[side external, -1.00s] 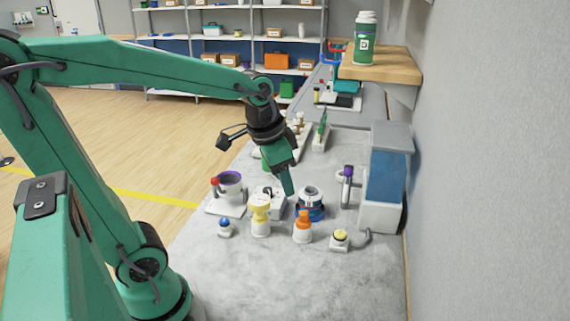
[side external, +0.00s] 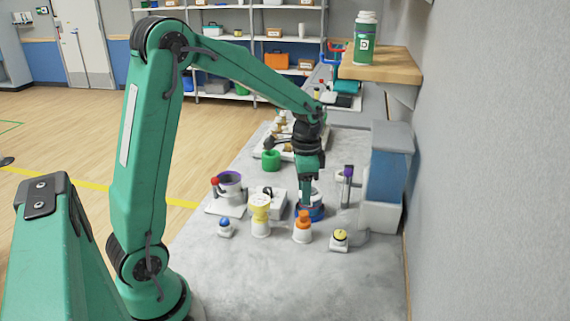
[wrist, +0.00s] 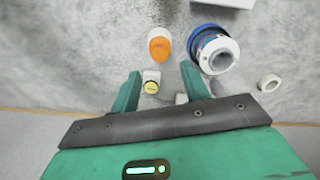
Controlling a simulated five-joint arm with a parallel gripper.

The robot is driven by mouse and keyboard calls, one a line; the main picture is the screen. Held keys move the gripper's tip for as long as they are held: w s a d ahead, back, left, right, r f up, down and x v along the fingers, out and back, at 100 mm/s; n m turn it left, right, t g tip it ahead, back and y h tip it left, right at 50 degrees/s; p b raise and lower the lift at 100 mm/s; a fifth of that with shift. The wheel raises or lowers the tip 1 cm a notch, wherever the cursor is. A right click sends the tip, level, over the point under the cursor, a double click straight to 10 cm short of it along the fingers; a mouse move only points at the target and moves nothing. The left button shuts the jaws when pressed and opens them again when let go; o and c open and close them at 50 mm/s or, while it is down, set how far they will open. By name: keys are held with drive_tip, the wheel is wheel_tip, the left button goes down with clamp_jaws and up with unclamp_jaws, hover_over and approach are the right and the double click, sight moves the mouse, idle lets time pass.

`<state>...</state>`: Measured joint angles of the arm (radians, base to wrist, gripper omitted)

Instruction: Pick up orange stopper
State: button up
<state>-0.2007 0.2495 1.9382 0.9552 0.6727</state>
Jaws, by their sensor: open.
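The orange stopper (side external: 303,219) sits upright in the top of a small white bottle (side external: 302,236) on the grey bench. In the wrist view the orange stopper (wrist: 160,47) is seen from above, beyond my fingertips and roughly centred between them. My gripper (side external: 307,192) points down and, in the side view, appears just above and behind the stopper, in front of the blue-based device. In the wrist view my gripper (wrist: 161,76) is open, with nothing between its fingers touching them. Contact with the stopper is not seen.
A blue-based round device (wrist: 217,52) stands close to the stopper. A yellow-button box (side external: 339,240) is right of it, and a yellow-and-white bottle (side external: 260,215) left. A blue tank unit (side external: 388,175) stands by the wall. The bench front (side external: 300,285) is clear.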

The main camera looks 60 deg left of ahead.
sight(303, 212)
drive_tip(key=shift+f, duration=0.1)
drive_tip(key=shift+f, duration=3.8)
clamp_jaws()
